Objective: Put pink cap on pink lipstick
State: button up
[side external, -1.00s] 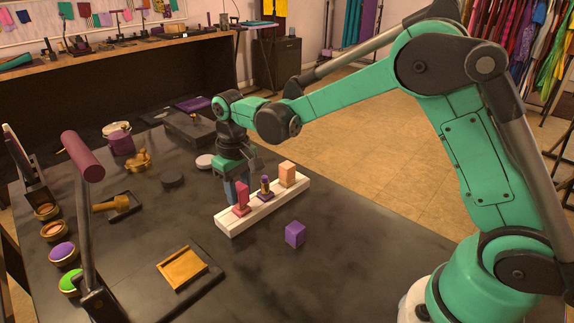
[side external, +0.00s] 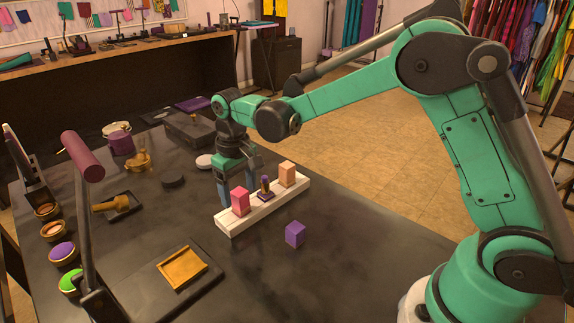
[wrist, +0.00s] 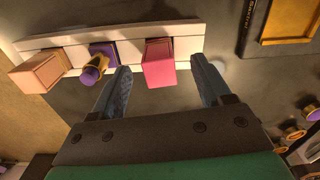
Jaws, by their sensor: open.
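The pink cap (side external: 240,201) is a block standing upright at the near left end of the white stand (side external: 226,227). It also shows in the wrist view (wrist: 158,66). The cap covers its place on the stand, and the pink lipstick is hidden, apparently inside it. My gripper (side external: 237,188) is open just behind and above the cap. In the wrist view its two fingers (wrist: 161,72) are spread on either side of the cap, with a visible gap on both sides.
On the same stand are an uncapped purple lipstick (side external: 265,187) in the middle and a peach capped block (side external: 287,174) at the far end. A purple cap (side external: 295,234) lies in front. A dark tray with a gold plate (side external: 182,268) is at the front left.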

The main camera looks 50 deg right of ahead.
aim_at(240, 192)
jog(key=shift+r, duration=2.15)
jog(key=shift+s+d+r, duration=0.1)
jog(key=shift+s+r, duration=0.05)
jog(key=shift+r, duration=0.05)
jog(key=s+d+r+t, duration=0.1)
jog(key=s+d+t, duration=0.1)
jog(key=s, duration=0.4)
jog(key=s+d+r+t, duration=0.2)
jog(key=s+t, duration=0.3)
jog(key=s, duration=0.2)
jog(key=shift+s+r+m, duration=0.15)
jog(key=shift+s+m, duration=0.1)
jog(key=shift+m, duration=0.15)
